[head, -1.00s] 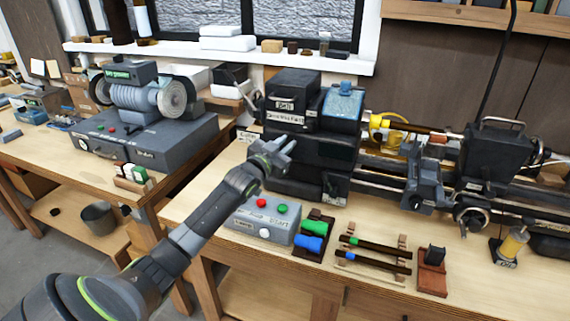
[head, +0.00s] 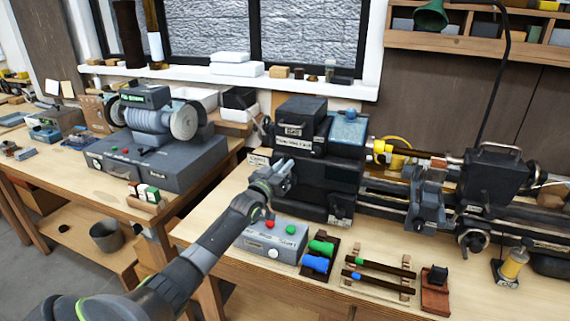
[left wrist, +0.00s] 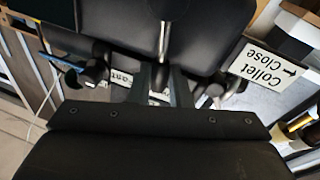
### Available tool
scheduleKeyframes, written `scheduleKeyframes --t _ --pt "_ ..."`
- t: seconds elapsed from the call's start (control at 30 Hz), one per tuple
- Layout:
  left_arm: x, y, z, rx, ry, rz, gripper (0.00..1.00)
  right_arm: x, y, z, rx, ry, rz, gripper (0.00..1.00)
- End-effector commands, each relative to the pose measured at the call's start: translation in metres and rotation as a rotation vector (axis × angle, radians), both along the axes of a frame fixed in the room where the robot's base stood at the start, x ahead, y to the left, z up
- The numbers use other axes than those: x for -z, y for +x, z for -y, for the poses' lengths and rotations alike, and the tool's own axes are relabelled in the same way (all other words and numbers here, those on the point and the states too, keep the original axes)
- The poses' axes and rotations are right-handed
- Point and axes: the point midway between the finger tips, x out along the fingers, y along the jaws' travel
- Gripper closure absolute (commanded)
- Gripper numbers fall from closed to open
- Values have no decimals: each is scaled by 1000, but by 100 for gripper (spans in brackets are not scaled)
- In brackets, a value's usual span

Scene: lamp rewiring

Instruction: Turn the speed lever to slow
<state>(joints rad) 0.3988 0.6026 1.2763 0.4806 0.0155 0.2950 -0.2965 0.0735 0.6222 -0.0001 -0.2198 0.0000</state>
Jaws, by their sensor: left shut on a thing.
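The lathe's dark headstock (head: 310,150) stands on the right bench, with small white labels on its upper part. My left gripper (head: 284,172) is at the left front of the headstock. In the left wrist view, my left gripper (left wrist: 163,85) is shut around the end of a thin metal lever (left wrist: 163,42), which I take for the speed lever. The fingers hide the lever's end. Its setting marks cannot be read; part of a white label shows behind the fingers. My right gripper is not in view.
A sign reading "Collet Close" (left wrist: 262,64) is beside the headstock. A control box (head: 275,240) with red and green buttons stands below my left arm. Blue and green handled tools (head: 318,256) lie to its right. A grinder (head: 150,130) stands on the left bench.

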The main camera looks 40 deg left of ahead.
Motion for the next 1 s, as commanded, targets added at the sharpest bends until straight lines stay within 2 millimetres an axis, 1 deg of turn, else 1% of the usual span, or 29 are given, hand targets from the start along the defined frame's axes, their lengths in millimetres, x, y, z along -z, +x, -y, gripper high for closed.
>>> scheduleKeyframes --t 0.03,0.37,0.6,0.8,1.0 --pt "-1 0 -1 -1 -12 1 100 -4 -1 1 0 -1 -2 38" --pt "1 -2 -6 -1 -96 23 100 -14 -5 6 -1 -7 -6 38" --pt "4 -3 -13 -1 -201 47 100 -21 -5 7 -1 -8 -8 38" --pt "8 -4 -19 -1 -298 72 100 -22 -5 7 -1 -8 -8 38" --pt "10 -5 -22 -1 -348 83 100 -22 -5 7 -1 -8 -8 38"
